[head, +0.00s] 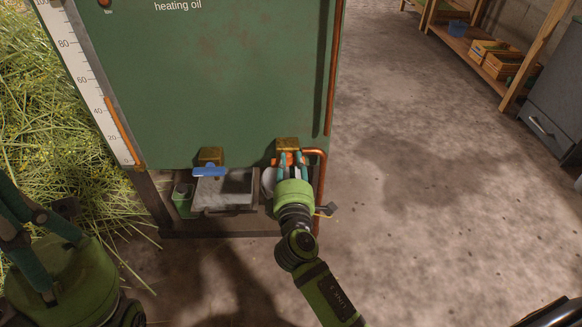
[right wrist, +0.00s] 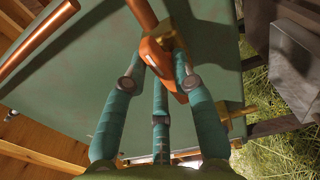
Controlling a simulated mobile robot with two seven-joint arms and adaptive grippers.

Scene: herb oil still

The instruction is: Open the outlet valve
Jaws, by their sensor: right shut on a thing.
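A green tank (head: 215,85) lettered "heating oil" has two brass valves at its lower edge. The left brass valve (head: 210,155) has a blue lever (head: 209,172). The right brass valve (head: 287,144) has an orange lever, mostly hidden by my fingers in the head view; the orange lever (right wrist: 158,62) shows clearly in the right wrist view. My right gripper (head: 290,160) is shut on the orange lever, its teal fingers on both sides of it. My left gripper (head: 28,222) is at the lower left, away from the tank, its fingers apart and their tips partly cut off.
A copper pipe (head: 322,170) bends down close to the right of my right gripper. A grey tray (head: 225,190) and a green cup (head: 184,200) stand under the tank. A level scale (head: 85,75) runs along its left edge. Hay lies left; the floor to the right is clear.

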